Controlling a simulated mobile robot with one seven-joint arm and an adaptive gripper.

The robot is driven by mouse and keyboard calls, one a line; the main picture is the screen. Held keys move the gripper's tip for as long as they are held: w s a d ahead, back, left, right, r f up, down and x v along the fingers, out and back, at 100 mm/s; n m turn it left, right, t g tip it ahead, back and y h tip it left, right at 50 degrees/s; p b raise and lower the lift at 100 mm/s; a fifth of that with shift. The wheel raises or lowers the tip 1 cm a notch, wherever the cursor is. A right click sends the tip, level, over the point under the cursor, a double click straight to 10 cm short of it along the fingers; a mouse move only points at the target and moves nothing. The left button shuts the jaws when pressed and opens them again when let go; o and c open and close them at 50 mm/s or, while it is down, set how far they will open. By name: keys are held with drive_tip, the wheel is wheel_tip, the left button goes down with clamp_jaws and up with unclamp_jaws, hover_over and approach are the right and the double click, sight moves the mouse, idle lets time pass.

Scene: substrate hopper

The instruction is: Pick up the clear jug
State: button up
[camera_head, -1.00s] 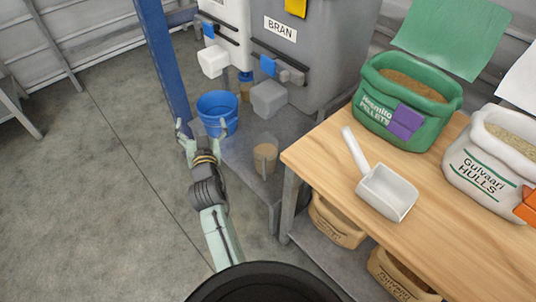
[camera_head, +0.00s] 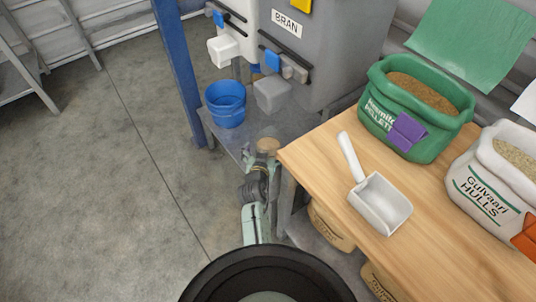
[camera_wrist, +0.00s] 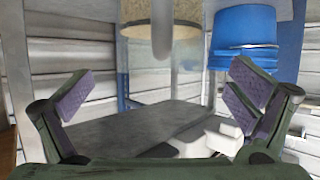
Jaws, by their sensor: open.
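The clear jug (camera_head: 268,146) holds brown substrate and stands on the low grey platform (camera_head: 226,138). In the head view my gripper (camera_head: 258,163) is right in front of it and hides its lower part. In the wrist view, which looks upside down, the jug (camera_wrist: 144,42) is at the top centre, with a narrow upright strip, perhaps its handle, down its middle. My gripper (camera_wrist: 160,90) is open and empty, its two purple-padded fingers spread to either side. The jug lines up with the gap sideways. I cannot tell how far ahead of the fingertips it is.
A blue bucket (camera_head: 226,104) stands left of the jug, also in the wrist view (camera_wrist: 245,38). Grey BRAN hopper (camera_head: 330,55) and its spout are behind. A wooden table (camera_head: 345,220) with scoop (camera_head: 381,203) and sacks is close on the right. Floor at left is clear.

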drive_tip(key=x, duration=0.5)
drive_tip(key=shift+w+r+p, duration=0.15)
drive_tip(key=shift+r+p, duration=0.1)
drive_tip(key=shift+p, duration=0.15)
drive_tip(key=c, duration=1.9)
